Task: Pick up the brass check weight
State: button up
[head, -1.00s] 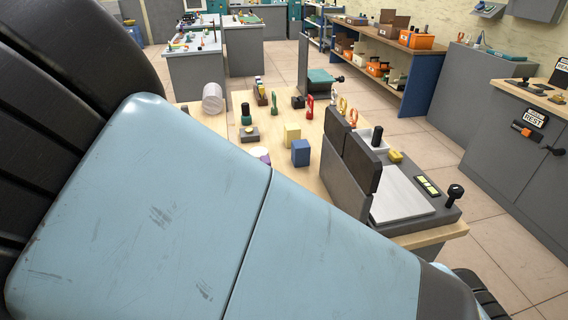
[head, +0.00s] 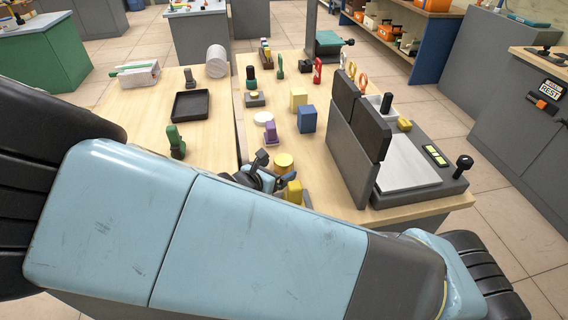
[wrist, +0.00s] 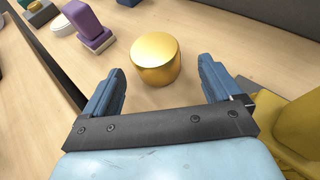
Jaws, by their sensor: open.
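The brass check weight (wrist: 156,60) is a short, shiny gold cylinder standing upright on the wooden bench. It also shows in the head view (head: 284,161), just beyond my gripper (head: 275,172). In the wrist view my gripper (wrist: 161,82) is open, its two blue fingers spread wide with nothing between them. The weight lies ahead of the fingertips, roughly centred between them, and I see no contact.
A yellow piece (wrist: 284,125) stands close by my right finger. A purple block (wrist: 88,24) and a white disc (wrist: 62,22) stand ahead left. A dark grey panelled fixture (head: 352,140) rises to the right. Bare bench surrounds the weight.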

aim_at(283, 164)
jog(key=x, duration=0.3)
jog(key=shift+w+a+r, duration=0.1)
jog(key=shift+w+r, duration=0.1)
jog(key=shift+w, duration=0.05)
jog(key=shift+x, duration=0.9)
jog(key=shift+c, duration=0.4)
jog(key=c, duration=1.4)
